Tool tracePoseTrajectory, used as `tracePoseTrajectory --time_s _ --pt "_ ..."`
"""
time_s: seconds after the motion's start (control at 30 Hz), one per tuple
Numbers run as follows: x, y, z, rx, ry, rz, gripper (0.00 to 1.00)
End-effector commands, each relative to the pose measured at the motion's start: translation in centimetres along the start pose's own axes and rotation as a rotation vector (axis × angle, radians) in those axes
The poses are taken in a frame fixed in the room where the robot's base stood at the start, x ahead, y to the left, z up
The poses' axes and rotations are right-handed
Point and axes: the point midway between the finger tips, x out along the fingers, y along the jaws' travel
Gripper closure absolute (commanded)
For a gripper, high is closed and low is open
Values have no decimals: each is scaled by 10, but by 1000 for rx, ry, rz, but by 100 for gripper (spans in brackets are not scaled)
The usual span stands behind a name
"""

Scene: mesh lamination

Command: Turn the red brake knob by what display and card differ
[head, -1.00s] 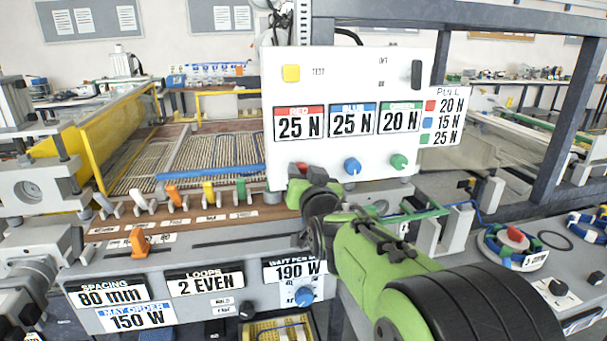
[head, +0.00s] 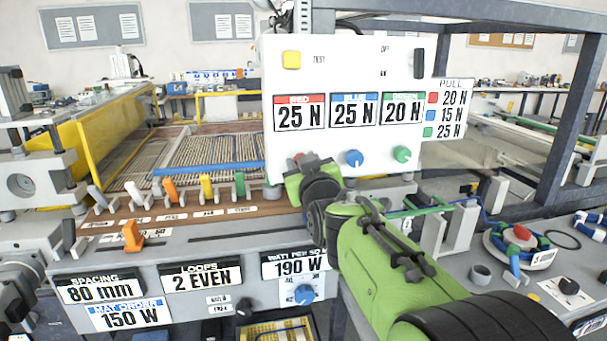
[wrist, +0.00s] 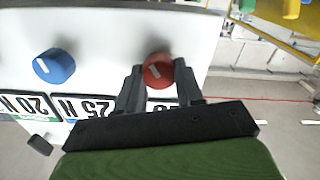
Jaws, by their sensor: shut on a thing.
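The red brake knob (wrist: 158,71) sits between the fingers of my gripper (wrist: 157,80) in the wrist view, and the gripper is shut on it. In the head view the red knob (head: 298,158) is mostly hidden behind my gripper (head: 305,170). The white panel (head: 350,60) shows red 25 N (head: 299,117), blue 25 N (head: 353,115) and green 20 N (head: 402,113). The PULL card (head: 450,108) at its right reads red 20 N, blue 15 N, green 25 N. The blue knob (head: 354,158) and green knob (head: 402,154) are uncovered.
A yellow button (head: 291,59) and a dark switch (head: 419,64) are on the panel. Below it runs a row of coloured levers, with an orange one (head: 132,235) in front. Spacing, loops and watt signs line the front. A spool (head: 520,250) stands at right.

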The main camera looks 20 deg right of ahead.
Motion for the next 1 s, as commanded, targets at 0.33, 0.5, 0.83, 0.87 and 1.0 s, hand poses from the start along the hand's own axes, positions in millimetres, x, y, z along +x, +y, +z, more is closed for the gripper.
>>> tracePoseTrajectory --time_s 0.33,0.5,0.83,0.87,1.0 --pt "0 -1 1 -163 -1 -1 94" --pt "0 -1 0 -192 -1 -1 94" --pt "0 -1 0 -198 -1 -1 94" --pt "0 -1 0 -198 -1 -1 94" --pt "0 -1 0 -197 -1 -1 50"
